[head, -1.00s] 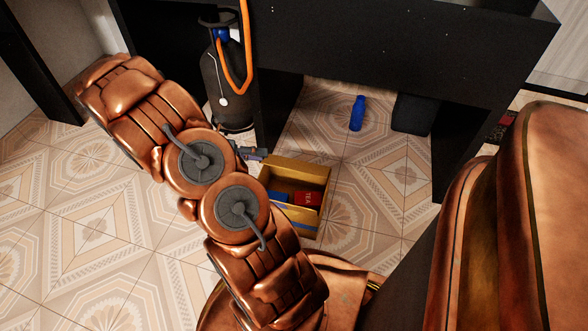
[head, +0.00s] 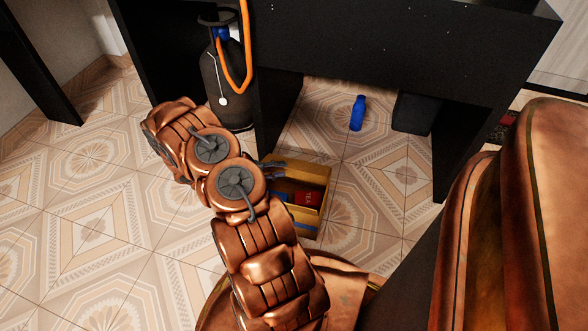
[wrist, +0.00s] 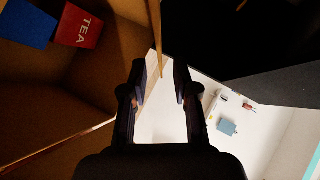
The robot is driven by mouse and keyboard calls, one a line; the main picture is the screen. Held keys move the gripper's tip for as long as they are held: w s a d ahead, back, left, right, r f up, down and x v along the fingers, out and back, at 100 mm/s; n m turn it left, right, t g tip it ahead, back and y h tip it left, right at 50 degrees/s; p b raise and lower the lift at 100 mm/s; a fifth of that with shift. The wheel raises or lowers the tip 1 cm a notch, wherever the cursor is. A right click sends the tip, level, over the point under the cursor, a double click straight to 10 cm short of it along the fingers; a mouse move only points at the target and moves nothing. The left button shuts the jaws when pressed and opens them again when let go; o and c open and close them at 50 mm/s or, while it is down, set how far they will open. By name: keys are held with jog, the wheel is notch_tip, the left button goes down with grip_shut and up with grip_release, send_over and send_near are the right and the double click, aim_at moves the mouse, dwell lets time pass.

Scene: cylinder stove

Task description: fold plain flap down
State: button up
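An open yellow-brown cardboard box (head: 312,172) stands on the tiled floor. A red TEA packet (head: 307,197) and a blue item (head: 281,196) lie inside it. My gripper (head: 279,164) is at the box's back left corner, partly hidden behind my arm. In the wrist view my gripper (wrist: 160,82) is open, its two dark fingers apart. A thin cardboard flap or wall edge (wrist: 157,45) reaches the gap between the fingertips; I cannot tell whether it touches them. The red TEA packet (wrist: 78,26) and the blue item (wrist: 25,23) show at upper left.
A dark gas cylinder (head: 228,85) with an orange hose (head: 248,60) stands behind the box, beside a black counter (head: 400,55). A blue bottle (head: 357,113) stands on the floor under the counter. The tiled floor (head: 90,230) at left is clear.

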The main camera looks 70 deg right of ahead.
aim_at(294, 167)
jog(key=shift+b+x, duration=1.1)
jog(key=shift+x, duration=2.05)
grip_shut()
